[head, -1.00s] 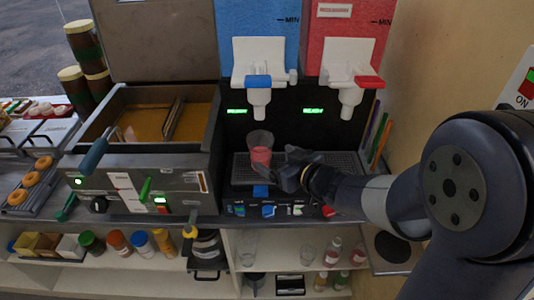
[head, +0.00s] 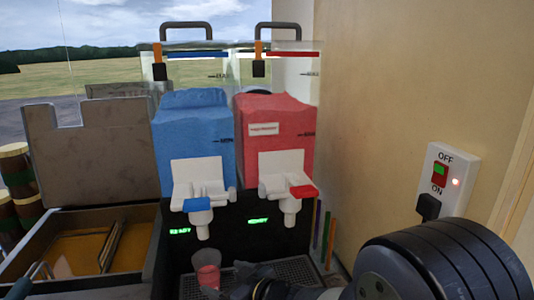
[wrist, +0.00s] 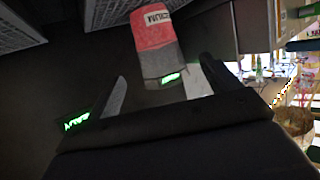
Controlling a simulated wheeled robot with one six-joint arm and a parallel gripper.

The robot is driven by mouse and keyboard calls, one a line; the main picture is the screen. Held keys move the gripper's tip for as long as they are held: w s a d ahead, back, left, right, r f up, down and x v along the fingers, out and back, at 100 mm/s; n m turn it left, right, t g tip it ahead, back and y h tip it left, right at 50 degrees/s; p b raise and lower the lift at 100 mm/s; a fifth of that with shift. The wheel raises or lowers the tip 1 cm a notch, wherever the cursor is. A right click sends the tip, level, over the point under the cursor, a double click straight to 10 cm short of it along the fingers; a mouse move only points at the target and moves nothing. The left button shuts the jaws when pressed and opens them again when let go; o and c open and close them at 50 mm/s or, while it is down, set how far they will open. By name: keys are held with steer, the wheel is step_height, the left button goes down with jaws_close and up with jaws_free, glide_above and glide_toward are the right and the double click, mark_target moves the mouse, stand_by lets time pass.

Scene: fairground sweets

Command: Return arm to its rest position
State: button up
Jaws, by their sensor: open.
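My gripper (head: 242,272) is just right of the cup, partly cut off by the lower edge. In the wrist view my gripper (wrist: 162,68) has its two fingers spread apart with nothing pinched between them. The red cup (wrist: 155,35) shows beyond the fingertips, apparently clear of them. The arm's large joint covers the lower right of the head view.
The blue (head: 195,130) and red (head: 275,130) slush tanks stand behind the cup, with spouts hanging above. A fryer (head: 80,250) with a raised lid is at left. A wall switch (head: 440,175) is at right, close to my arm.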

mark_target(211, 276)
steer(key=x, duration=0.7)
steer(key=shift+w+a+f, duration=0.15)
steer(key=shift+a, duration=0.05)
steer(key=shift+w+a+p, duration=0.1)
steer(key=shift+p, duration=0.2)
steer(key=shift+r, duration=0.25)
steer(key=shift+f, duration=0.15)
steer(key=shift+d+f+b, duration=0.15)
steer(key=shift+d+b, duration=0.1)
steer(key=shift+b, duration=0.05)
steer(key=v, duration=1)
steer(key=x, duration=1)
steer(key=shift+a, duration=0.35)
steer(key=shift+s+d+r, duration=0.35)
steer(key=shift+s+r, duration=0.05)
steer(key=shift+s, duration=0.3)
steer(key=shift+s+d+r, duration=0.1)
steer(key=shift+s, duration=0.3)
